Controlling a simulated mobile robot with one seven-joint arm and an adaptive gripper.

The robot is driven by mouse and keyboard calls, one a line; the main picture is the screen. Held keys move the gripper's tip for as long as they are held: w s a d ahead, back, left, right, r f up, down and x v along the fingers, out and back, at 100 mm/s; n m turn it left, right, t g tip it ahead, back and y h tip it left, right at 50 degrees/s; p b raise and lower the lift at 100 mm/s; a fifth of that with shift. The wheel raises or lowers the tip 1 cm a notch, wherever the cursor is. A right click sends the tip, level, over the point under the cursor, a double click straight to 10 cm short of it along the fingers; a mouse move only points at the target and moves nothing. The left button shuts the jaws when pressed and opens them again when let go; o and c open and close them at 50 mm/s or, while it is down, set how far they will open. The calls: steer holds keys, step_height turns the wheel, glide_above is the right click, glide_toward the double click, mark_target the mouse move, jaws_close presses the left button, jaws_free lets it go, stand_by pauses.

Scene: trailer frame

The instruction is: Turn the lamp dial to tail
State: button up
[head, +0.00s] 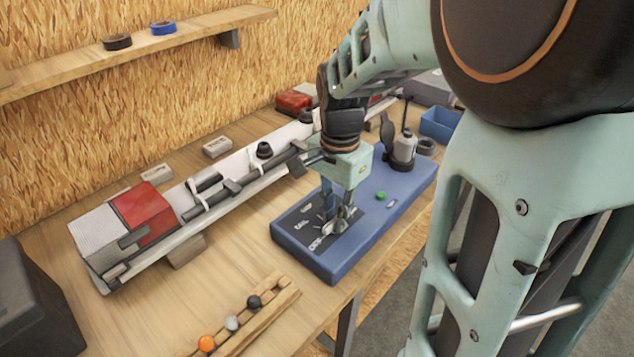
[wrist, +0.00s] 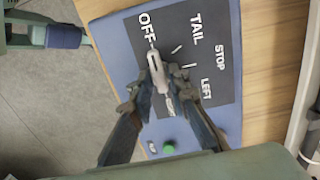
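The lamp dial (wrist: 157,72) is a grey pointer knob on a dark label plate (wrist: 213,75) with the words OFF, TAIL, STOP and LEFT. In the wrist view its narrow end points to OFF. The plate is on a blue panel box (head: 345,262) on the bench. My gripper (head: 338,215) is low over the plate, pointing down. In the wrist view its fingers (wrist: 158,90) stand apart on either side of the dial, with small gaps seeming to show. Whether either finger touches it is hard to tell. In the head view the fingers mostly hide the dial.
A green button (head: 380,196) and a grey lamp-like part (head: 404,146) are on the blue panel. Behind it lies a long white trailer frame (head: 228,175) with a red-and-white block (head: 145,212). A wooden rack (head: 245,325) with coloured balls stands at the front.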

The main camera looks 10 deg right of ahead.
jaws_close()
steer(key=m+p, duration=0.1)
steer(key=m, duration=0.3)
steer(key=shift+m, duration=0.6)
steer(key=m+p, duration=0.1)
steer(key=m, duration=0.3)
stand_by(0.4)
